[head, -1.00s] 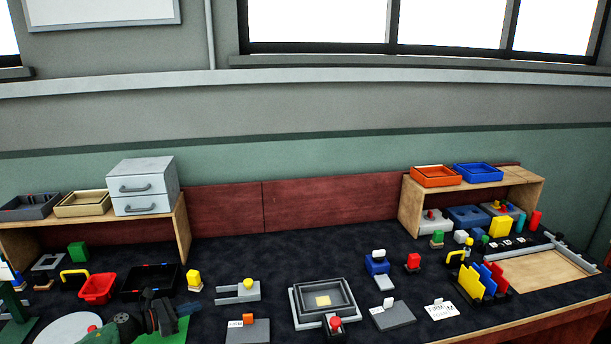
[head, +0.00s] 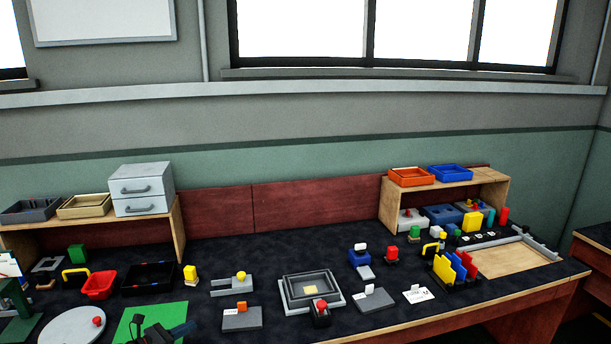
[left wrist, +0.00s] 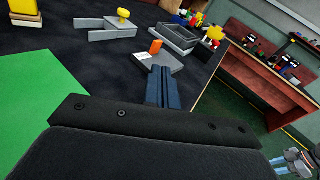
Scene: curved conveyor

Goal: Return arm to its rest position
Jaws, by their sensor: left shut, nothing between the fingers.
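My left gripper (head: 162,328) shows at the bottom edge of the head view, in front of the green mat (head: 150,317). Its dark fingers are shut with nothing between them. In the left wrist view, the closed fingers (left wrist: 163,88) point toward the grey block with an orange piece (left wrist: 156,58), apart from it as far as I can tell. The green mat (left wrist: 38,112) lies to the left there. My right gripper is in neither view.
A round grey disc (head: 72,326) with a red piece lies left of the mat. A grey tray (head: 312,290) stands mid-table. Wooden shelves (head: 180,225) stand at the back. Dark bare table lies between the tray and the back board (head: 290,205).

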